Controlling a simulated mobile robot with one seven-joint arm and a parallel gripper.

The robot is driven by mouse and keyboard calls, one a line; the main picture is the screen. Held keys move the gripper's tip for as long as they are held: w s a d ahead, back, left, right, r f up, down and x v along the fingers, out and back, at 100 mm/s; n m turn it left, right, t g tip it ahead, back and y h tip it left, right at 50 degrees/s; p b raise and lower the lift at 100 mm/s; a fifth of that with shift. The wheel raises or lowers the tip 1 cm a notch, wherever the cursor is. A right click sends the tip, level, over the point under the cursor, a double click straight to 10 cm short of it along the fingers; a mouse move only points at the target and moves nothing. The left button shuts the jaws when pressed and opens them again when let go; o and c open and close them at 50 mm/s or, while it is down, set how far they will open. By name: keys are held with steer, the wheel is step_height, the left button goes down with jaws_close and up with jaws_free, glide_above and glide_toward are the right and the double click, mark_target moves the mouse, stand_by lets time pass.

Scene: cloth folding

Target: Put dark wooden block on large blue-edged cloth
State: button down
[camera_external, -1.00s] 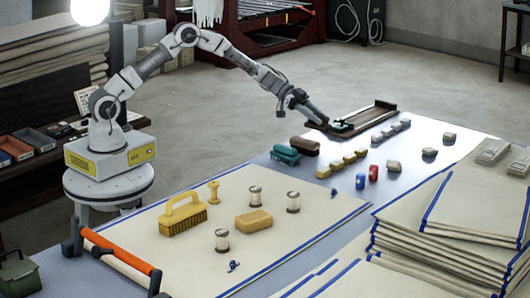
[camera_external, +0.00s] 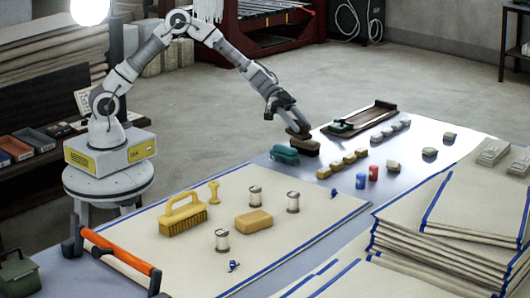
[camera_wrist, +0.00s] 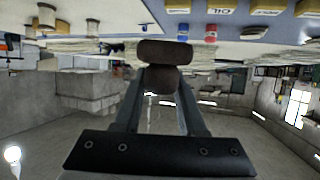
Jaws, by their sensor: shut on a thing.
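My gripper (camera_external: 291,124) is at the back edge of the table, pointing down, shut on a dark wooden block (camera_external: 298,132). In the wrist view the held block (camera_wrist: 160,79) sits between the fingertips. The large blue-edged cloth (camera_external: 180,260) lies flat at the front left, nearer the camera than my gripper.
On the cloth are a yellow brush (camera_external: 183,216), a yellow block (camera_external: 254,221), an orange-handled bar (camera_external: 120,258) and several spools. A teal block (camera_external: 284,154) lies left of the dark block. A brown tray (camera_external: 372,113) is at the back; folded cloths (camera_external: 450,215) are stacked right.

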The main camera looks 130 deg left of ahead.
steer(key=s+d+r+m+g+h+p, duration=0.1)
steer(key=s+d+m+g+h, duration=0.3)
steer(key=d, duration=1.1)
steer(key=s+d+m+g+h+p, duration=0.2)
steer(key=d+m+g+h, duration=0.3)
steer(key=d, duration=1.1)
steer(key=shift+m+t, duration=0.7)
steer(key=w+a+f, duration=0.1)
steer(key=a+f, duration=0.1)
steer(key=a, duration=0.1)
steer(key=w+a+f+b, duration=0.1)
steer(key=a+f, duration=0.1)
steer(key=a, duration=0.2)
steer(key=w+a+f+b, duration=0.1)
steer(key=a+f, duration=0.2)
steer(key=a, duration=0.1)
steer(key=shift+a, duration=0.1)
steer(key=shift+a+f+b, duration=0.1)
steer(key=shift+f+b, duration=0.55)
steer(key=shift+f, duration=1.25)
steer(key=shift+f+b, duration=0.2)
steer(key=shift+b, duration=0.1)
steer(key=shift+c, duration=2.4)
jaws_free()
